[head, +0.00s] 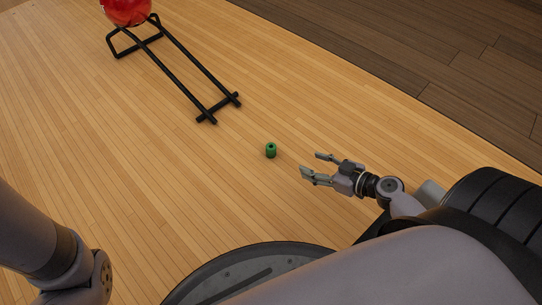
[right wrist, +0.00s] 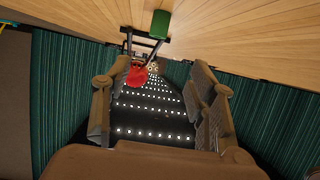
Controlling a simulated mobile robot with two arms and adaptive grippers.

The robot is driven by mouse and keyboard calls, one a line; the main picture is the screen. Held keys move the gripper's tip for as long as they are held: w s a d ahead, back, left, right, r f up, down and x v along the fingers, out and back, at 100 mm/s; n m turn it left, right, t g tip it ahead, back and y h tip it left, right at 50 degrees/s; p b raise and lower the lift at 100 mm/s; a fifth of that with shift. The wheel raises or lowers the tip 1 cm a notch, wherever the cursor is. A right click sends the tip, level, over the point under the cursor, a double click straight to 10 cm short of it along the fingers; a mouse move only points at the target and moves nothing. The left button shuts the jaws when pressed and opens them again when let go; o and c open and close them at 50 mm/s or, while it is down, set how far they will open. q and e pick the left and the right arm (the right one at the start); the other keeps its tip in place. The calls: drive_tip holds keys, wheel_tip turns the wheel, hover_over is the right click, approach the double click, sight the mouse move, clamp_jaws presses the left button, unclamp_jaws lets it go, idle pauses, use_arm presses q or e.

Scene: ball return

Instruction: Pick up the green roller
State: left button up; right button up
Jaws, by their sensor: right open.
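The small green roller (head: 270,150) stands on the light wooden floor near the middle of the head view. My right gripper (head: 310,164) is open and empty, a short way to the right of the roller and apart from it. In the right wrist view the roller (right wrist: 160,24) shows at the top centre, beyond the open fingers (right wrist: 160,75) and outside the gap between them. Part of my left arm shows at the lower left of the head view, but its gripper is out of frame.
A black metal rail frame (head: 183,57) with a red ball (head: 127,10) at its far end stands beyond the roller. The ball also shows in the right wrist view (right wrist: 138,74). Dark planks (head: 440,55) border the light floor at the upper right. The floor around the roller is clear.

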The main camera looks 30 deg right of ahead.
drive_tip(key=b, duration=0.2)
approach(274, 148)
drive_tip(key=x, duration=0.4)
drive_tip(key=shift+w+a+f, duration=0.15)
drive_tip(key=shift+a+f, duration=0.05)
drive_tip(key=b+x, duration=0.1)
drive_tip(key=x, duration=0.4)
drive_tip(key=shift+w+b, duration=0.2)
drive_tip(key=shift+b, duration=0.1)
drive_tip(key=shift+c, duration=0.4)
clamp_jaws()
